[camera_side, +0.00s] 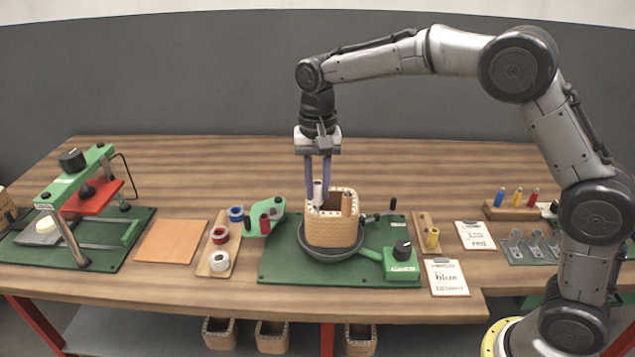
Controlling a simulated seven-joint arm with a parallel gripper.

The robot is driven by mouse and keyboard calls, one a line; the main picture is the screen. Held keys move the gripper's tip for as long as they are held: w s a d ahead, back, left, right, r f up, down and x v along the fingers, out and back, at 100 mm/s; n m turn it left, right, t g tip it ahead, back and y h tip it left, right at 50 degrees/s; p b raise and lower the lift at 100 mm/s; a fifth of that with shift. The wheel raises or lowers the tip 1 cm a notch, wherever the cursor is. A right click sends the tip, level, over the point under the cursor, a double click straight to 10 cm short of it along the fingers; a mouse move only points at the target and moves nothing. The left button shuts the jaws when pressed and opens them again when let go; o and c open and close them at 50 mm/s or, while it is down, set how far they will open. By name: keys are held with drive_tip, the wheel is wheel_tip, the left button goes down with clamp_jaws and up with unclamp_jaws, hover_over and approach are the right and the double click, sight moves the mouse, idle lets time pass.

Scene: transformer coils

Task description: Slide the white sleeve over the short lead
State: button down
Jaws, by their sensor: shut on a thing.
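My gripper (318,188) points straight down above the left part of the tan coil (333,232). Its two long bluish fingers are shut on the small upright white sleeve (319,195). The sleeve's lower end is at the coil's top edge; I cannot tell whether it is around a lead or only beside one. The short lead cannot be made out. A brown upright piece (347,204) shows at the right of the coil's opening. The coil stands on a dark round dish (332,256).
The dish is on a green board (281,266) with a black-knobbed block (402,252) at right. Tape rolls (219,262) and red and dark spools (265,222) stand left. A green press (75,180) stands far left.

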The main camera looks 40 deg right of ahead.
drive_tip(key=shift+f, duration=0.8)
idle(0.4)
drive_tip(key=shift+c, duration=1.2)
unclamp_jaws()
drive_tip(key=shift+r, duration=0.1)
drive_tip(key=shift+r, duration=3.95)
